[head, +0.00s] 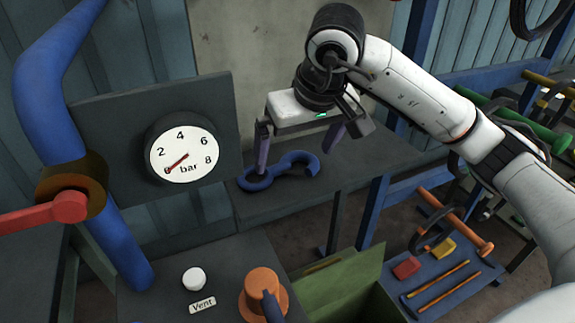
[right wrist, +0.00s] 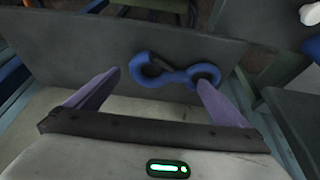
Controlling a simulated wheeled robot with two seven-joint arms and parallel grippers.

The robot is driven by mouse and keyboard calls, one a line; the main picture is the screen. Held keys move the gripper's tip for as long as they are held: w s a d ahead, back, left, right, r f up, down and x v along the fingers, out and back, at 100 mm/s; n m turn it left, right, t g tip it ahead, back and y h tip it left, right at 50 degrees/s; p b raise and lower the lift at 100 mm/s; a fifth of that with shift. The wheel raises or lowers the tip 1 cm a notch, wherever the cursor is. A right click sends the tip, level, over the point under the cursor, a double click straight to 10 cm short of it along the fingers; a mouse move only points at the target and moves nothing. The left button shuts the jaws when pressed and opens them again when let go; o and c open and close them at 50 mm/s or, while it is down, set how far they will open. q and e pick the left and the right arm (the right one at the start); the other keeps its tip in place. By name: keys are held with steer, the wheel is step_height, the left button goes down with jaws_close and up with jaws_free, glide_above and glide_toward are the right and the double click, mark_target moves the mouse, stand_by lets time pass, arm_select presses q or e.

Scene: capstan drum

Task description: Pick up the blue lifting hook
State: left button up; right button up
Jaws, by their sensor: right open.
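The blue lifting hook (head: 270,174) lies flat on a dark grey shelf (head: 370,160) in the head view, right of the pressure gauge. It has a ring at its left end and an open curved end at the right. My right gripper (head: 300,158) is above the hook, its two purple fingers spread wide and empty. In the right wrist view the hook (right wrist: 172,75) lies beyond and between the open fingers of my right gripper (right wrist: 157,88), with one end close to the right fingertip in the picture. Whether they touch cannot be told. My left gripper is not in view.
A gauge (head: 182,152) on a dark panel stands left of the shelf. A red valve lever (head: 45,213) sits on a blue pipe. An orange knob (head: 263,292), a white button (head: 194,279) and a green bin (head: 340,285) are in front. A blue tray (head: 470,275) holds tools at right.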

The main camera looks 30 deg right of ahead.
mark_target(293, 165)
steer(key=shift+x, duration=1.25)
steer(key=shift+w+r, duration=0.1)
steer(key=c, duration=1.5)
steer(key=shift+c, duration=0.2)
steer(key=shift+r, duration=0.15)
step_height(293, 165, up, 18)
steer(key=p, duration=0.1)
